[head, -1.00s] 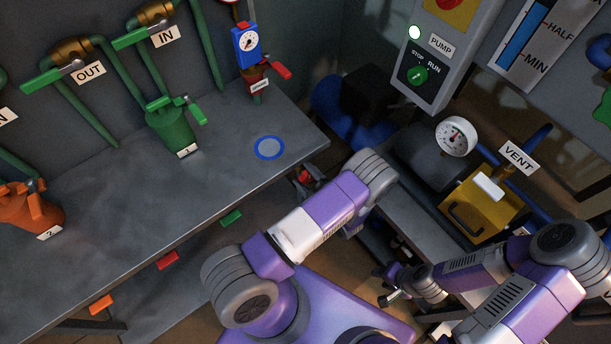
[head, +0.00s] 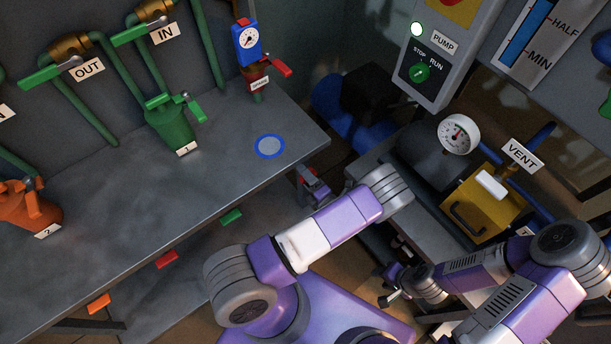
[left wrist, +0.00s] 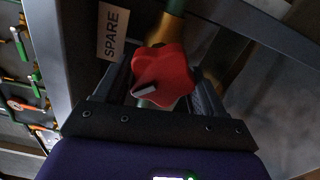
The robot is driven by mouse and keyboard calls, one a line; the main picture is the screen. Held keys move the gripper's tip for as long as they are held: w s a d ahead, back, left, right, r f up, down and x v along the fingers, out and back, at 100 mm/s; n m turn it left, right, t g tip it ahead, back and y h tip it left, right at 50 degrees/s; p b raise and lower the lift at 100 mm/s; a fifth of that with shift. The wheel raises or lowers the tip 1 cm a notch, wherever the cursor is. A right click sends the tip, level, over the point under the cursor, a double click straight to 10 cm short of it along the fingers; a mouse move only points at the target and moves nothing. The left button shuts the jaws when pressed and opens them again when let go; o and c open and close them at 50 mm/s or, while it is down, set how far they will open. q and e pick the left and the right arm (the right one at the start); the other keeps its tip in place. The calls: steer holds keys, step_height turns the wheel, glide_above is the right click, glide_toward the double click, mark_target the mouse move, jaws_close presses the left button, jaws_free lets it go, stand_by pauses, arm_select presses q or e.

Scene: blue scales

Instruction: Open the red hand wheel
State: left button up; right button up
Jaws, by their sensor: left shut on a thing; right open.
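The red hand wheel (left wrist: 163,76) is lobed and sits on a brass valve body (left wrist: 190,32) on a green pipe, in the left wrist view. My left gripper (head: 314,190) is just beyond the bench's edge in the head view, with only a little of the wheel's red showing there. In the left wrist view its dark fingers stand on either side of the wheel, shut on it. My right gripper (head: 387,298) is open and empty, low in the head view, well away from the wheel.
A SPARE label (left wrist: 111,32) hangs beside the wheel. The grey bench (head: 100,205) carries a green canister (head: 170,130) and an orange one (head: 30,210). A yellow VENT box (head: 478,205) and gauge (head: 459,134) stand to the right.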

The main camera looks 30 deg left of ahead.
arm_select(q)
steer(key=n, duration=0.7)
steer(key=shift+w+d+f, duration=0.1)
steer(key=shift+w+f, duration=0.05)
steer(key=shift+f, duration=0.1)
steer(key=n, duration=0.4)
steer(key=shift+w+f, duration=0.1)
steer(key=n, duration=0.4)
steer(key=shift+w+d+n, duration=0.1)
steer(key=shift+w+n, duration=0.05)
steer(key=shift+n, duration=0.15)
steer(key=n, duration=0.6)
steer(key=shift+w+d, duration=0.1)
steer(key=shift+w, duration=0.1)
steer(key=n, duration=0.5)
steer(key=shift+w+n, duration=0.15)
steer(key=shift+n, duration=0.15)
steer(key=o, duration=1)
steer(key=shift+c, duration=0.2)
steer(key=shift+d, duration=0.15)
